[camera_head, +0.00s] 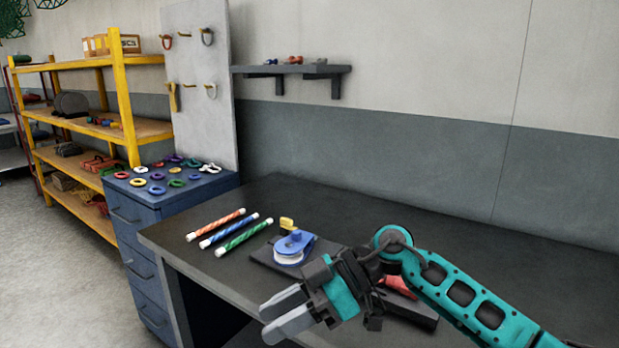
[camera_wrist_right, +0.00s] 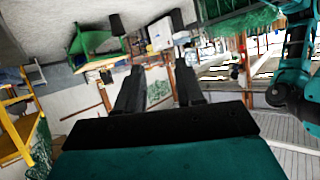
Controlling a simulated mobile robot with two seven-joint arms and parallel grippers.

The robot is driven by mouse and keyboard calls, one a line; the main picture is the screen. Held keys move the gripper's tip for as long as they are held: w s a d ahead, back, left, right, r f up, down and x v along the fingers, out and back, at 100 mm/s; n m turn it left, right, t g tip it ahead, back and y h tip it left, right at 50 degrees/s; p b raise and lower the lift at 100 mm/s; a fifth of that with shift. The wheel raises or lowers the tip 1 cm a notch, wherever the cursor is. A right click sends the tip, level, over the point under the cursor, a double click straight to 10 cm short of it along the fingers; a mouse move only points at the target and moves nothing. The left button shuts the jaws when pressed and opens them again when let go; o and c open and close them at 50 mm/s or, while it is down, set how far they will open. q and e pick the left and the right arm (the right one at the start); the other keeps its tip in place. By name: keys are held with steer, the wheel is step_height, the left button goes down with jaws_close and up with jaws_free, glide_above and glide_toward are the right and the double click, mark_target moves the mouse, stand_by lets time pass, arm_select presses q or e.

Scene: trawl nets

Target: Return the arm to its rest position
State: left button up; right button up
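My right arm comes in from the right in the head view, teal and black, over the dark workbench (camera_head: 330,210). My right gripper (camera_head: 275,318) is in front of the bench's front edge, its grey fingers pointing left. In the right wrist view its two dark fingers (camera_wrist_right: 158,88) stand apart with nothing between them, so it is open and empty. My left gripper is not in view.
Orange, blue and green striped rods (camera_head: 235,237) lie on the bench. A blue tape-dispenser-like device (camera_head: 293,247) stands near my gripper, and my arm partly hides a red object (camera_head: 398,286). A blue drawer cabinet (camera_head: 140,270) and yellow shelves (camera_head: 95,125) are at left.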

steer(key=d+f+m+t+h, duration=0.2)
steer(key=d+f+m+t, duration=0.85)
steer(key=m+t, duration=0.8)
steer(key=s+d+f+g+h, duration=0.4)
steer(key=s+d+f+h, duration=0.4)
steer(key=s+d+f, duration=0.3)
steer(key=s+f+n, duration=0.1)
steer(key=s+f, duration=0.2)
steer(key=f, duration=0.2)
steer(key=shift+s+d+f, duration=0.2)
steer(key=shift+s+f, duration=0.1)
